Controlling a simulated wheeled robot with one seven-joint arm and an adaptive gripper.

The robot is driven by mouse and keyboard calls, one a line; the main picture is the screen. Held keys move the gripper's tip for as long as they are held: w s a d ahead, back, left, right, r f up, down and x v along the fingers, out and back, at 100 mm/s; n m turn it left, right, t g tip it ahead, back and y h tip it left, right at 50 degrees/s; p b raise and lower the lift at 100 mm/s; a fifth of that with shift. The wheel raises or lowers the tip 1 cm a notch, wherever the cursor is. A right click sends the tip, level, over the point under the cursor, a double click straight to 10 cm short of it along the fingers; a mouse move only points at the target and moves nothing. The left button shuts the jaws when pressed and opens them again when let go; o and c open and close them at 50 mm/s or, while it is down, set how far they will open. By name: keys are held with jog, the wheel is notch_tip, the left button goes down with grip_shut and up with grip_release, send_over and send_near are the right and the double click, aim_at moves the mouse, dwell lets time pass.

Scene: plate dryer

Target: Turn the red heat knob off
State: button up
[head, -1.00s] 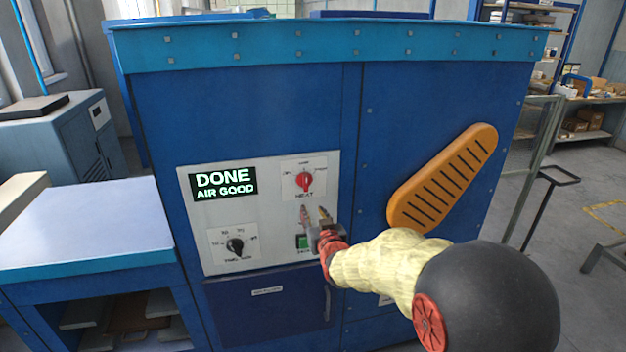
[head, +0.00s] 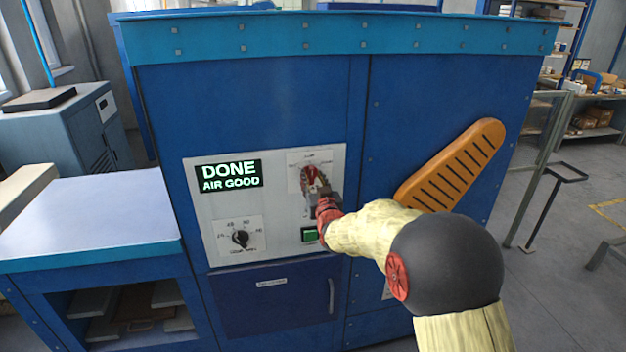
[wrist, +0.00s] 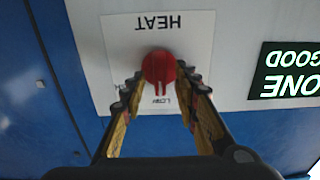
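The red heat knob (wrist: 159,67) sits on a white plate on the dryer's control panel, below the upside-down word HEAT in the wrist view. Its narrow ridge points down in that view, near the small LOW label. My gripper (wrist: 160,76) is open, with one fingertip at each side of the knob. A gap seems to show on both sides; I cannot tell whether either finger touches. In the head view my gripper (head: 308,180) is at the heat plate and mostly covers the knob (head: 312,172).
The lit display (head: 229,176) reads DONE, AIR GOOD. A black timer knob (head: 240,238) is at the panel's lower left, and a green button (head: 309,235) sits below my gripper. An orange slotted guard (head: 452,166) projects to the right. A side table (head: 90,215) stands at left.

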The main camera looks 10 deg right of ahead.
jog(key=shift+c, duration=1.4)
grip_shut()
